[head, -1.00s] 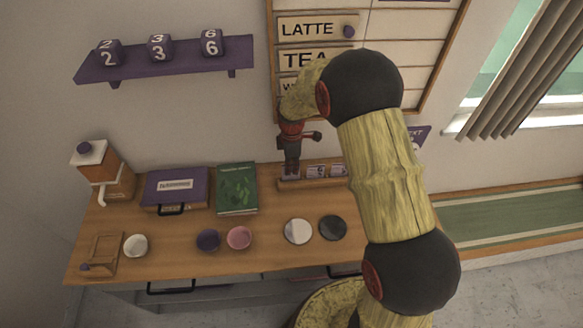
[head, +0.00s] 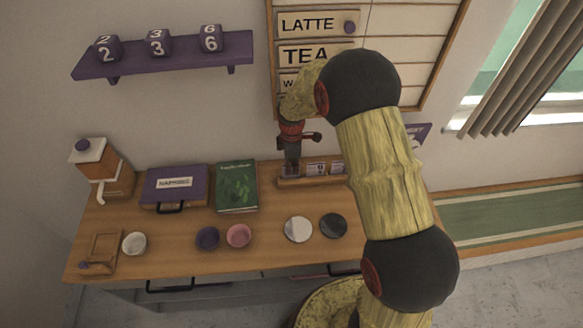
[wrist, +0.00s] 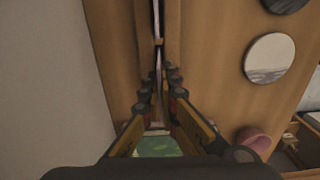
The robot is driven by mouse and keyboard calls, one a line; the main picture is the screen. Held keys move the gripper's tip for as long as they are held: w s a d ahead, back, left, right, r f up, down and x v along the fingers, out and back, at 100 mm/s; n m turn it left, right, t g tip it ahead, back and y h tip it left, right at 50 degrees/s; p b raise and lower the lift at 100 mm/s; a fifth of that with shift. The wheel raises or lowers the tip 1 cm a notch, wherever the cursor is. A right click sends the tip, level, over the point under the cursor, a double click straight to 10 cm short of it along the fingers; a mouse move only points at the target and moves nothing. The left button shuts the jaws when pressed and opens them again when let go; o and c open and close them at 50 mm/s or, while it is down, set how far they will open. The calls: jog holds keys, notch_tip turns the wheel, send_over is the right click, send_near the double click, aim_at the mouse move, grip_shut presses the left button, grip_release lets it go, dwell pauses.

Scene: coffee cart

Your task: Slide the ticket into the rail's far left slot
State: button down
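The wooden ticket rail (head: 312,182) lies at the back of the counter against the wall. Pale tickets stand in its middle and right part. My gripper (head: 291,171) points down over the rail's left end. In the wrist view, my gripper's fingers (wrist: 160,82) close in on both sides of a thin, pale ticket (wrist: 158,98), seen edge-on. The rail (wrist: 168,22) runs away beyond the fingertips there. The ticket's lower edge is hidden, so I cannot tell whether it sits in the far left slot.
A green book (head: 237,187) and a purple box (head: 175,186) lie left of the rail. A white disc (head: 298,229), a dark disc (head: 333,225) and a pink bowl (head: 239,236) stand in front. The wall with the menu board (head: 368,45) is close behind.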

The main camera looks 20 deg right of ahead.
jog(key=c, duration=2.6)
grip_release()
jog(key=o, duration=0.6)
jog(key=shift+o, duration=0.2)
jog(key=shift+r, duration=0.1)
notch_tip(320, 180, up, 12)
jog(key=shift+f, duration=0.15)
